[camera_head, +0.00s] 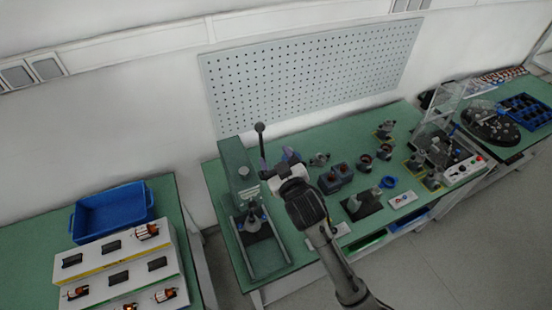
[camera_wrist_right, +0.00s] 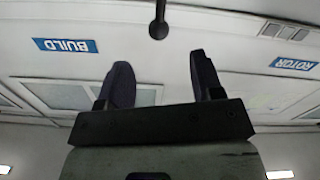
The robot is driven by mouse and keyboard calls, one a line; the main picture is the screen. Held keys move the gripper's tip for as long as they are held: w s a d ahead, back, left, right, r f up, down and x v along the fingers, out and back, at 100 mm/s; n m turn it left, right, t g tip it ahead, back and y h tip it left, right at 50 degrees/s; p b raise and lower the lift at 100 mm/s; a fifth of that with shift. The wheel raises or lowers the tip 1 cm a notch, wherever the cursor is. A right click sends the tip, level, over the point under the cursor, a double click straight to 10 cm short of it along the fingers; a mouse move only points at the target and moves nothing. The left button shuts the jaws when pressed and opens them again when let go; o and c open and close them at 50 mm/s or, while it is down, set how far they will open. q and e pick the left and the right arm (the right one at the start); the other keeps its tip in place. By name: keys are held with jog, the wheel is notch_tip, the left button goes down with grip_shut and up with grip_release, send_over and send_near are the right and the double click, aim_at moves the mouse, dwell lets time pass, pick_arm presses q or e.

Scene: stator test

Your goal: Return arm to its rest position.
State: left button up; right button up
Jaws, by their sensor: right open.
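My right arm reaches in from the bottom of the head view. Its gripper (camera_head: 279,160) is up over the left part of the middle bench, next to the lever press (camera_head: 238,175). In the right wrist view the two dark fingers of the right gripper (camera_wrist_right: 162,80) stand apart with nothing between them. A dark round knob on a rod (camera_wrist_right: 158,28) shows beyond the fingertips there. In the head view the press lever's black knob (camera_head: 260,127) stands up just left of the gripper. I cannot tell whether they touch. My left gripper is in neither view.
The green middle bench (camera_head: 290,262) holds several dark fixtures and a blue ring (camera_head: 389,182). A pegboard (camera_head: 310,75) is behind it. A blue bin (camera_head: 112,210) and a white parts rack (camera_head: 135,262) stand on the left bench. Open floor (camera_head: 450,250) lies at the lower right.

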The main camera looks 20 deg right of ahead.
jog(key=s+d+f+g+p, duration=0.2)
jog(key=s+f+g+p, duration=0.1)
jog(key=s, duration=1)
jog(key=s+d+f+m+g+h+p, duration=0.1)
jog(key=s+d+f+g+p, duration=0.2)
jog(key=s, duration=1.1)
jog(key=s+d+f+m+g+h+p, duration=0.1)
jog(key=s+f+g, duration=0.5)
jog(key=s, duration=0.7)
jog(key=shift+s+d+f+g+p, duration=0.25)
jog(key=shift+d+g+p, duration=0.4)
jog(key=shift+g+p, duration=0.35)
